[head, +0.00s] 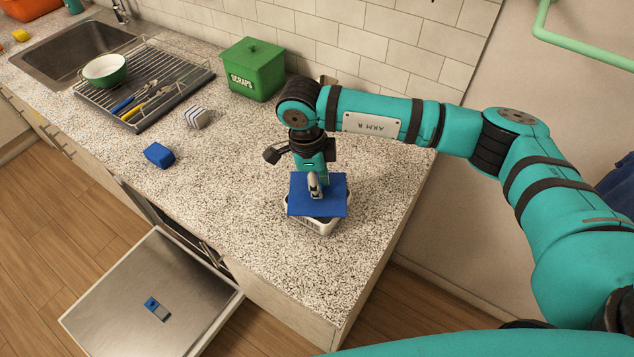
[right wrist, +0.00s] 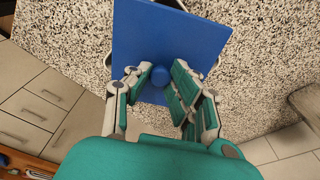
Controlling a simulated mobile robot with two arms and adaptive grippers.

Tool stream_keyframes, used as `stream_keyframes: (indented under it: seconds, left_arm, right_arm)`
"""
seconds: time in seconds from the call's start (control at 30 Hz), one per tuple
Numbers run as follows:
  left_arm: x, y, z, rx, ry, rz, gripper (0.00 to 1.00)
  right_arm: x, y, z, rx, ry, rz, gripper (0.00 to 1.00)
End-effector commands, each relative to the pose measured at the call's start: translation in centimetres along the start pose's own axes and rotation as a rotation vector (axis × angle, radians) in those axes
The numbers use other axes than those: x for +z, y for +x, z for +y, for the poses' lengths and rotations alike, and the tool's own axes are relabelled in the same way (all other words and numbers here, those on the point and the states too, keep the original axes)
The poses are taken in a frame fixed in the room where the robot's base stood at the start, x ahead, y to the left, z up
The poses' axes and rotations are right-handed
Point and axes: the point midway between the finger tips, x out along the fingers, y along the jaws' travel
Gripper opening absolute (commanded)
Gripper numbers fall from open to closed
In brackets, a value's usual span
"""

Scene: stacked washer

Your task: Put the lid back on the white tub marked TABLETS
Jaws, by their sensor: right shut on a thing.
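The blue square lid (head: 334,183) is over the white tub (head: 322,229) near the counter's right end. In the right wrist view the lid (right wrist: 150,40) shows its round blue knob (right wrist: 160,76). My right gripper (head: 315,190) is shut on this knob from above; its fingers (right wrist: 163,80) stand either side of it. The lid looks turned relative to the tub, with tub corners showing past its edges. I cannot tell whether lid and tub touch. The lid hides the tub's opening, and the tub's dark lettering is too small to read. My left gripper is out of view.
A green SCRAPS bin (head: 252,70) stands near the tiled wall. A striped block (head: 197,118) and a blue block (head: 159,155) lie left on the speckled counter (head: 240,190). A dish rack (head: 185,75) sits beside the sink (head: 70,45). An open appliance door (head: 110,315) juts out below.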

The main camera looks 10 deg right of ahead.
Motion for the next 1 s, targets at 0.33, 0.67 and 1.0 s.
stream_keyframes:
  seconds: [0.33, 0.67, 1.0]
  left_arm:
    - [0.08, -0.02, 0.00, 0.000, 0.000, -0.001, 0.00]
    - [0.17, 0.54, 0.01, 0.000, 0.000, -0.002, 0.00]
    - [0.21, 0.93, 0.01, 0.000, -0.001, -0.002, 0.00]
  right_arm:
    - [-0.01, -0.01, -0.01, 0.000, 0.000, 0.000, 0.00]
    - [0.01, 0.24, -0.01, -0.001, 0.000, 0.000, 0.00]
    - [0.01, 0.31, 0.00, -0.001, 0.001, 0.000, 0.00]
